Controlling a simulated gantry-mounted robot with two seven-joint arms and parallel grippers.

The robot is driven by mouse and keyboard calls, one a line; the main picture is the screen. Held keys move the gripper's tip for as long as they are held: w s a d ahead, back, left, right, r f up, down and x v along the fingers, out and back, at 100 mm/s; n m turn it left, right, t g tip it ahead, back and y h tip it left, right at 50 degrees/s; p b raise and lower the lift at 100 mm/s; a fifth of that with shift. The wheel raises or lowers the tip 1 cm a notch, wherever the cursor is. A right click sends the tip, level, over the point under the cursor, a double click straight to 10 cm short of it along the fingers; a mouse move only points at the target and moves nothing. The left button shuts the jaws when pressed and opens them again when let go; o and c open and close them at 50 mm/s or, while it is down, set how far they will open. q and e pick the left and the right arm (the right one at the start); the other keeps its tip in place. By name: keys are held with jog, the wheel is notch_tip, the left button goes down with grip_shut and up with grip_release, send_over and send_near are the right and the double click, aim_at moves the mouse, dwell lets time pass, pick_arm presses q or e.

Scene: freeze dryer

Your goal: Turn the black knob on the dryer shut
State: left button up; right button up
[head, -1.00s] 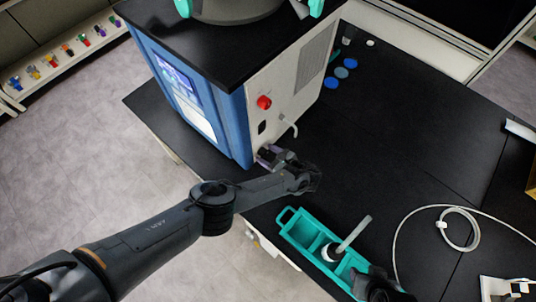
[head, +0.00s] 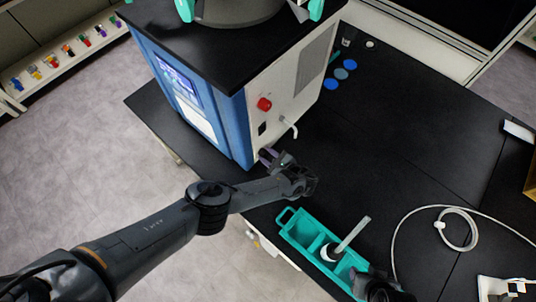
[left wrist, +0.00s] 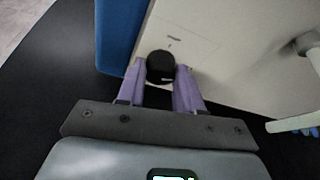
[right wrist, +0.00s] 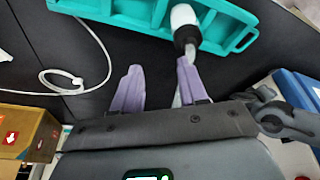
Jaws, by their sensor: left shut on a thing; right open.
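The black knob (left wrist: 160,66) is low on the white side panel of the dryer (head: 284,88), close to the blue front edge. My left gripper (left wrist: 160,80) has its two purple fingers on either side of the knob and is shut on it. In the head view the left gripper (head: 268,155) is at the dryer's lower corner and the knob is hidden there. My right gripper (right wrist: 158,82) is open, with its fingers apart, near the teal tray. In the head view it shows only in part at the bottom edge.
A teal tray (head: 295,228) holds a white-and-black piece with a pale tube (head: 354,235). A red knob (head: 264,104) and a white spout (head: 290,124) are above the left gripper on the side panel. A white hose (head: 398,228) lies coiled at right. The middle of the black bench is clear.

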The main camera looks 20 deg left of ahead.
pick_arm(q)
jog(key=shift+s+n+t+p, duration=0.1)
jog(key=shift+n+t+p, duration=0.4)
jog(key=shift+n, duration=0.5)
jog(key=shift+s+f+n+t, duration=0.1)
jog(key=shift+f+n+t, duration=0.05)
jog(key=shift+n+t, duration=0.9)
jog(key=n+t+b, duration=0.1)
jog(key=n, duration=0.2)
jog(key=shift+s+f, duration=0.1)
jog(key=shift+f, duration=0.05)
jog(key=shift+a+f+n+t+b, duration=0.1)
jog(key=shift+n+t+b, duration=0.5)
jog(key=shift+n, duration=0.65)
jog(key=shift+t, duration=0.25)
jog(key=o, duration=1)
jog(key=shift+o, duration=0.2)
jog(key=shift+s, duration=0.1)
